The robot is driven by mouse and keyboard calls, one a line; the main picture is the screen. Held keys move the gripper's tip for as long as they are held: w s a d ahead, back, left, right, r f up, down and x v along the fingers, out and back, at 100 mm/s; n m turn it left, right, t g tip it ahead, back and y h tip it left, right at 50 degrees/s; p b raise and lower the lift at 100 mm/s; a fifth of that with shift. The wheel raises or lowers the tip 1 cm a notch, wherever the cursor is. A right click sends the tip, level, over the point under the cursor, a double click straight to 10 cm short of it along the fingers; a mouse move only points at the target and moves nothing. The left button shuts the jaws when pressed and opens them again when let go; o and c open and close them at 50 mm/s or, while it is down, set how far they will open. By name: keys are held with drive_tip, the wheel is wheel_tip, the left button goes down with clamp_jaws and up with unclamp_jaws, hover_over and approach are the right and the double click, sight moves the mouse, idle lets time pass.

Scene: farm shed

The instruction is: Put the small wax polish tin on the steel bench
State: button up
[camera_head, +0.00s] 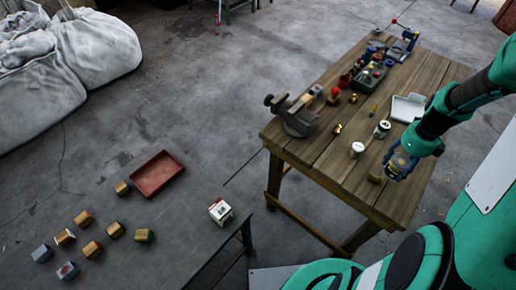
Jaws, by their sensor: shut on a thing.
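My gripper (397,167) is at the right, over the near right part of the wooden workbench (345,185). It is shut on a small, roundish thing with blue and yellow on it (400,164). This may be the small wax polish tin, but its label is too small to read and the fingers partly hide it. A grey bench (150,265), which looks like the steel bench, stands at the lower left, apart from the gripper.
The grey bench bears several small blocks (93,249), a red tray (157,174) and a white-and-red box (220,211). On the workbench are a vise (298,118), white-topped containers (357,149), a pale tray (407,107) and small parts. Bare floor separates the benches.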

drive_tip(key=w+a+n+b, duration=0.2)
drive_tip(key=w+a+n, duration=0.1)
drive_tip(key=w+a, duration=0.7)
drive_tip(key=w+a+n+b, duration=0.2)
drive_tip(key=w+a+n, duration=0.15)
drive_tip(key=a, duration=1.45)
drive_tip(key=w+a+n+b, duration=0.15)
drive_tip(key=a+n, duration=0.35)
drive_tip(key=a, duration=1.3)
drive_tip(key=s+a+n+b, duration=0.1)
drive_tip(key=s+a+n, duration=0.35)
drive_tip(key=a, duration=0.95)
drive_tip(key=s+a+n+b, duration=0.2)
drive_tip(key=s+a, duration=0.5)
drive_tip(key=a, duration=0.7)
wheel_tip(320, 180, down, 18)
drive_tip(key=shift+a+r, duration=0.15)
drive_tip(key=shift+a, duration=0.1)
drive_tip(key=shift+f+b, duration=0.75)
drive_tip(key=shift+f, duration=2.35)
